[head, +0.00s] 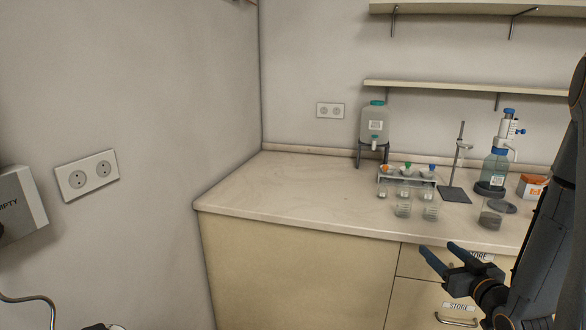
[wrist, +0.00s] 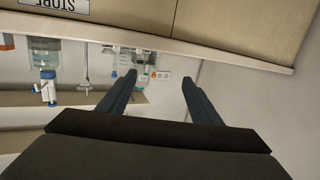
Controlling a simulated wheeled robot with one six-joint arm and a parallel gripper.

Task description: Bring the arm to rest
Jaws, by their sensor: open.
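My gripper (head: 446,257) is at the lower right of the head view, in front of the drawers below the counter's front edge. Its two dark fingers are apart, with nothing between them. In the wrist view my gripper (wrist: 158,80) also shows open and empty, and that picture is turned upside down. My dark arm runs down the right edge of the head view, bent at the wrist. The gripper touches nothing that I can see.
The counter (head: 290,190) holds a rack of tubes (head: 407,176), clear beakers (head: 403,209), a carboy (head: 375,125) on a stand and a blue-capped dispenser bottle (head: 494,165). Its left part is clear. Drawers with STORE labels (head: 459,307) are behind the gripper. A wall shelf (head: 450,86) hangs above.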

